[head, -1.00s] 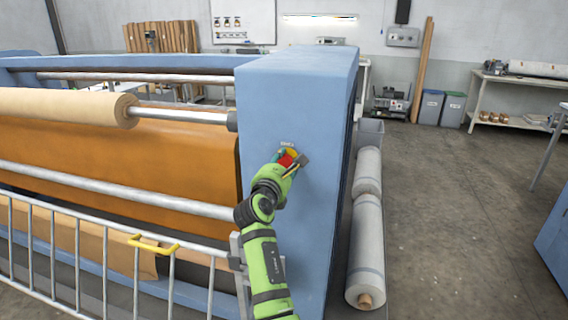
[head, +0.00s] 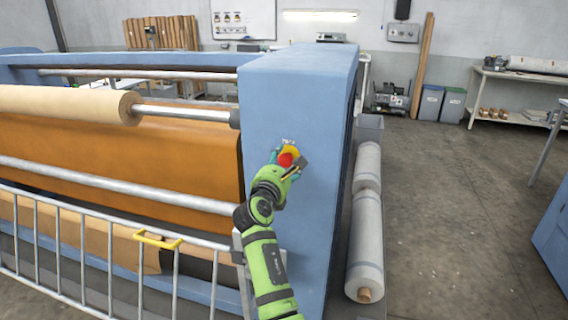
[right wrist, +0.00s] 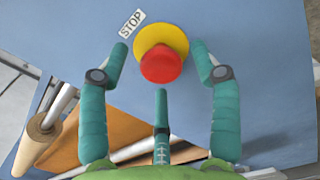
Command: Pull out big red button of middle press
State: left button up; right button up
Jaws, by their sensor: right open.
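The big red button (head: 285,160) sits on a yellow base on the front face of the blue press (head: 285,95). In the right wrist view the red button (right wrist: 161,64) stands out from its yellow collar (right wrist: 160,38), with a STOP label (right wrist: 132,23) at its upper left. My right gripper (head: 287,165) is at the button. In the right wrist view its teal fingers (right wrist: 160,62) are spread to the left and right of the button, with visible gaps, and a third finger is below it. My left gripper is not in view.
A metal railing with a yellow handle (head: 158,240) stands in front of the press at left. The floor (head: 450,200) farther right is clear.

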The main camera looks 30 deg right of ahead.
jog(key=v, duration=0.7)
dwell(0.3)
